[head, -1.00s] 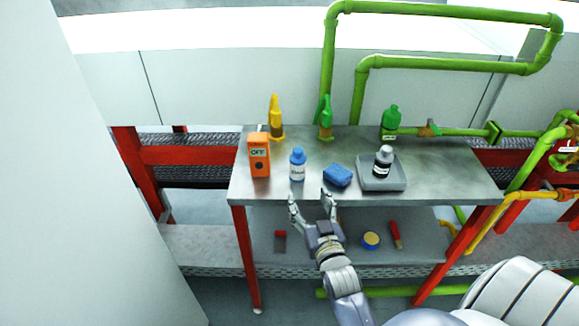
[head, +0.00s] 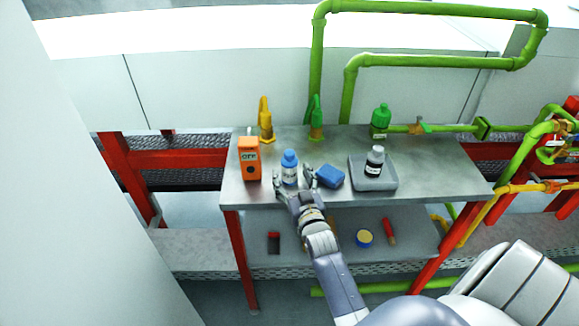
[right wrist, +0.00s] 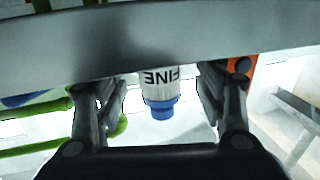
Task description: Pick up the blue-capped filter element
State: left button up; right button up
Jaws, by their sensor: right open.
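The blue-capped filter element (head: 290,167) stands upright on the grey metal table (head: 440,176), towards its front left. It has a white body and a blue cap. My right gripper (head: 294,177) is open at the table's front edge, with one finger on each side of the element in the picture. In the right wrist view the filter element (right wrist: 161,92) appears upside down with the word FINE on it, between the open fingers of my right gripper (right wrist: 160,85). Gaps show on both sides. My left gripper is not in view.
An orange OFF box (head: 249,158) stands left of the element. Yellow (head: 265,122) and green (head: 316,120) items stand behind.

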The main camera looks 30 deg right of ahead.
aim_at(292, 174)
jog(key=shift+x, duration=1.2)
jog(key=shift+w+d+f, duration=0.1)
jog(key=shift+w+d, duration=0.05)
jog(key=shift+w, duration=0.2)
jog(key=c, duration=1.2)
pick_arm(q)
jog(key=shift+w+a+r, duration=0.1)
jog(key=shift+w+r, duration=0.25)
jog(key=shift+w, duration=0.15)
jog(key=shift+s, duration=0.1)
pick_arm(e)
jog(key=shift+r, duration=0.2)
